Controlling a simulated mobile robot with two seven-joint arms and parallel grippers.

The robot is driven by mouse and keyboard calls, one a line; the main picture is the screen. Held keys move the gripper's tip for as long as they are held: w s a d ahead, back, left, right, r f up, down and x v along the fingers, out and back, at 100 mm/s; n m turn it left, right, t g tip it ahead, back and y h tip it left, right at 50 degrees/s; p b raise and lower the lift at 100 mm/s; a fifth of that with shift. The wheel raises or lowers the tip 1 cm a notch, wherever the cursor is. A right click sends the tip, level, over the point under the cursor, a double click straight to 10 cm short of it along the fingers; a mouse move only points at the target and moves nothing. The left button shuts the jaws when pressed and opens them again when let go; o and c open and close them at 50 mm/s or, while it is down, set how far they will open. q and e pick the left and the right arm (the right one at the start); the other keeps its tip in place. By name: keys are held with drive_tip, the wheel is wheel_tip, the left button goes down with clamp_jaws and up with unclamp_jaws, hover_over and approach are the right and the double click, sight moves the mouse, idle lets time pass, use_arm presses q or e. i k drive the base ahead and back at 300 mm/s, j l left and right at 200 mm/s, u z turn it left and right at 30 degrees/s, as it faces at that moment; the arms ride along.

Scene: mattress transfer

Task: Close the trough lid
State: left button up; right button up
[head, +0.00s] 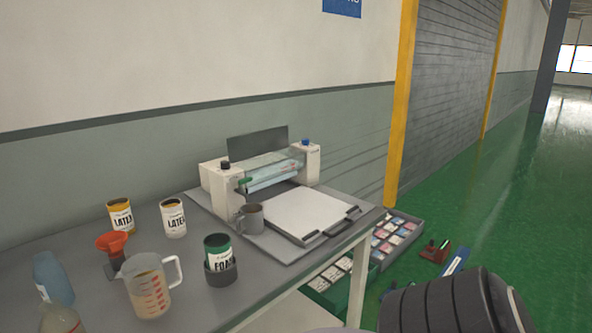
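A white machine (213,190) with two end posts stands at the back of the grey table. Between the posts runs a clear trough (272,174) with a roller in it. A dark flat panel (257,146) stands upright behind the trough and looks like its lid, raised; its hinge is too small to make out. A white flat mat (305,213) lies on the board in front of the machine. Neither of my grippers shows. A black ribbed part at the bottom right seems to be my own arm.
On the table (80,250) stand a grey mug (251,218) close to the machine, two latex cans (173,217), a foam can (219,262), a measuring jug (149,288), a red funnel (112,243) and bottles (53,280). Boxes (392,240) and a red item (434,251) lie on the floor.

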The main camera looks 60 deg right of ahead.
sight(242, 147)
drive_tip(key=z, duration=1.9)
drive_tip(key=i+l, duration=0.4)
drive_tip(key=l, duration=0.15)
drive_tip(key=i+l, duration=0.35)
drive_tip(key=l, duration=0.25)
drive_tip(key=z, duration=0.05)
